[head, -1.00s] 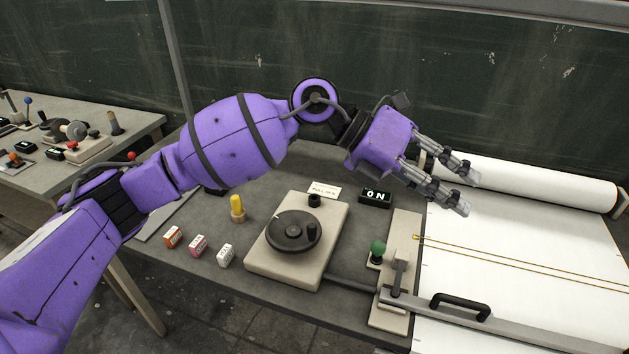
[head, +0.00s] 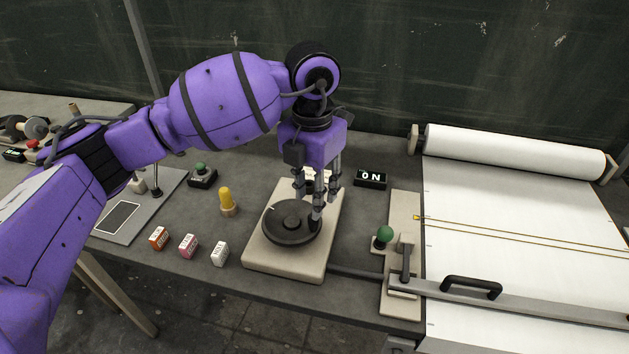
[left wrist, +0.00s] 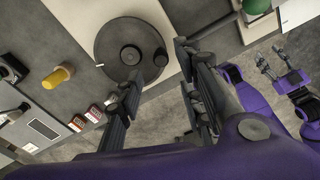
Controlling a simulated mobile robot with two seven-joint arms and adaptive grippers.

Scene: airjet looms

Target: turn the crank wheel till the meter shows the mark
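The crank wheel (head: 283,228) is a dark disc with a hub and an upright knob, on a pale base plate (head: 262,258). A small white line marks its left rim. The meter (head: 370,179), a black box behind it, reads "0 N". A white card (head: 318,175) is partly hidden by my fingers. My left gripper (head: 309,206) points down over the wheel's right side. In the left wrist view its fingers are apart, with the knob (left wrist: 160,57) between their tips; contact cannot be told. My right gripper (left wrist: 270,59) shows small there, its fingers spread.
Three small boxes (head: 188,246) and a yellow peg (head: 228,201) stand left of the plate. To the right are a green knob (head: 384,235), a lever, a black-handled bar (head: 470,287) and a white roll (head: 515,150).

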